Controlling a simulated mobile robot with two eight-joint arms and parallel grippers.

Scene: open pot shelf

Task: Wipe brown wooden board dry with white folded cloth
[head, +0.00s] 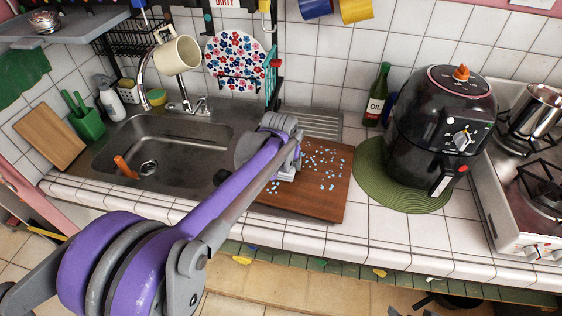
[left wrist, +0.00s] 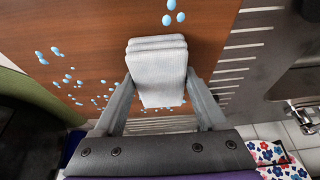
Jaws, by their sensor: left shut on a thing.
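The brown wooden board (head: 322,204) lies on the counter over the right side of the sink's metal drainboard. Pale blue water drops (head: 322,160) are scattered over it; they also show in the left wrist view (left wrist: 68,68). My left gripper (head: 287,166) is over the board's left part. In the left wrist view it is shut on the white folded cloth (left wrist: 157,72), with one finger on each side. The cloth is at the board's surface, but I cannot tell whether it touches. In the head view my gripper mostly hides the cloth. My right gripper is not in view.
The sink (head: 165,150) with its faucet is left of the board. A black air fryer (head: 438,125) on a green round mat (head: 372,180) stands close to the right. A green oil bottle (head: 377,95) stands behind. A cream mug (head: 176,54) hangs above the sink.

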